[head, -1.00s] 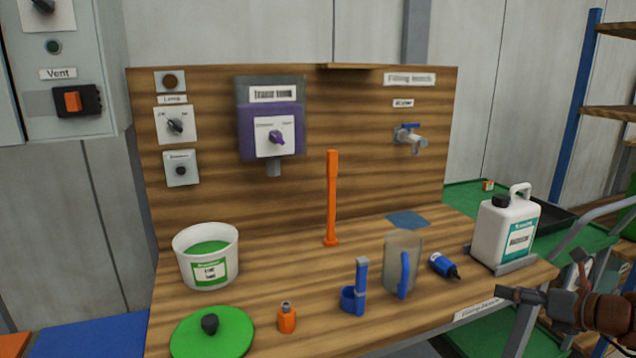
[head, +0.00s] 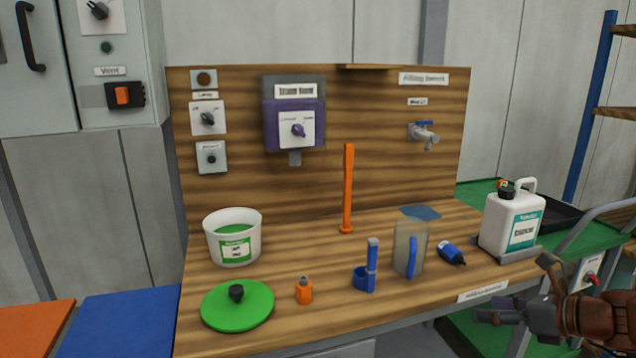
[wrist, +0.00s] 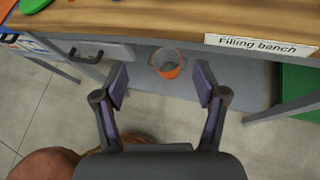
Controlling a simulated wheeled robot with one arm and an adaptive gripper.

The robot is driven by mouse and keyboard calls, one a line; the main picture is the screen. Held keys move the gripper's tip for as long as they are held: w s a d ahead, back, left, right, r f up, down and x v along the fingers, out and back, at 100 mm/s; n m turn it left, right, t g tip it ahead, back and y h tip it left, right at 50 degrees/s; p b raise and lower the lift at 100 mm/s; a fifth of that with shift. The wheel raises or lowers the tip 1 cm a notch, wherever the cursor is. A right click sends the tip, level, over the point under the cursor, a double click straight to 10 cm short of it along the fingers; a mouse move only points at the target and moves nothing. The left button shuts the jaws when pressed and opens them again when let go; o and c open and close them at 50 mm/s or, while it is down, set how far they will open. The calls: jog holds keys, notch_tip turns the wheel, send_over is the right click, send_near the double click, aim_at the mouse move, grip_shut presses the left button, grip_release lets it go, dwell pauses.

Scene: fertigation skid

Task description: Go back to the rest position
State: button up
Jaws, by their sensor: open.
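My gripper (head: 518,290) is at the lower right in the head view, off the front edge of the filling bench (head: 330,318). In the wrist view my gripper (wrist: 162,86) is open and nothing is between its fingers. The bench's front edge and its "Filling bench" label (wrist: 262,45) lie beyond the fingertips. An orange bucket (wrist: 167,64) shows under the bench, farther off.
Blue (head: 130,315) and orange surfaces lie to the left.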

jog(key=s+a+f+n+g, duration=0.2)
jog(key=s+a+n+g, duration=0.3)
jog(key=a+n, duration=0.4)
jog(key=s+a+f+n+g, duration=0.35)
jog(key=s+a+n, duration=0.25)
jog(key=a, duration=0.6)
jog(key=s+d+f+n+g+h, duration=0.15)
jog(key=s+n+h, duration=0.25)
jog(key=s+n, duration=0.45)
jog(key=s+f+n+g+h, duration=0.1)
jog(key=s+n+g+h, duration=0.2)
jog(key=s+n, duration=0.55)
jog(key=s+p+v, duration=0.3)
jog(key=p+v, duration=1.1)
jog(key=shift+w+r+m+t, duration=0.35)
jog(key=shift+r+m+t, duration=0.05)
jog(key=shift+r, duration=0.35)
